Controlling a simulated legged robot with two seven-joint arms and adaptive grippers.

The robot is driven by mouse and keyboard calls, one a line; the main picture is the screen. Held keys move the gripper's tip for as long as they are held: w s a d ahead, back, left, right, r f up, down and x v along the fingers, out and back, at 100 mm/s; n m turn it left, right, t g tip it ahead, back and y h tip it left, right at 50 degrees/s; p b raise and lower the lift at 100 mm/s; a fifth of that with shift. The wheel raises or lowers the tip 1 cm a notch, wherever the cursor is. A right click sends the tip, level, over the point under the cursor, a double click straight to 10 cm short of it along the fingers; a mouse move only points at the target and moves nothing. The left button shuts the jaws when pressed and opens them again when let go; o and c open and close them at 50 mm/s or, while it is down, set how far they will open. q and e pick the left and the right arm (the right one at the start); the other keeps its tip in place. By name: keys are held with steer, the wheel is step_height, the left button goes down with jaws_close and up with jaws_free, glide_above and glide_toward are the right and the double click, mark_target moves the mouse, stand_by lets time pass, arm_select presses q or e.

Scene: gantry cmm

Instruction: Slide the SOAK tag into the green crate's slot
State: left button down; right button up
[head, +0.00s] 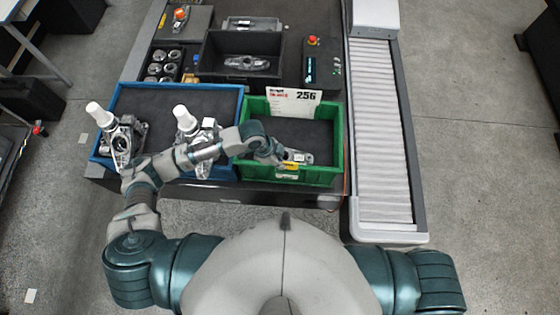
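The green crate (339,150) stands at the front right of the bench, with a grey metal part (300,156) inside. A white card (305,94) marked 256, with small red print, stands upright at its back wall. A small yellow piece (291,166) shows at the crate's front wall, above a pale label (286,176). I cannot read SOAK on any of them, nor make out the slot. My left gripper (272,155) reaches over the crate's front left, close beside the metal part and yellow piece. Its fingers are too small to tell apart. My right gripper is not in view.
A blue crate (118,94) stands left of the green one; two grey castings with white cylinders (182,113) are at it. Black trays (275,42) and a control box (322,65) with a red button lie behind. A roller conveyor (380,130) runs along the right.

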arm_select(q)
steer(key=shift+f, duration=0.25)
steer(key=shift+f, duration=0.35)
steer(key=shift+f, duration=0.3)
stand_by(0.5)
steer(key=shift+f, duration=0.35)
steer(key=c, duration=1.2)
jaws_free()
steer(key=shift+c, duration=0.2)
steer(key=shift+o, duration=1.3)
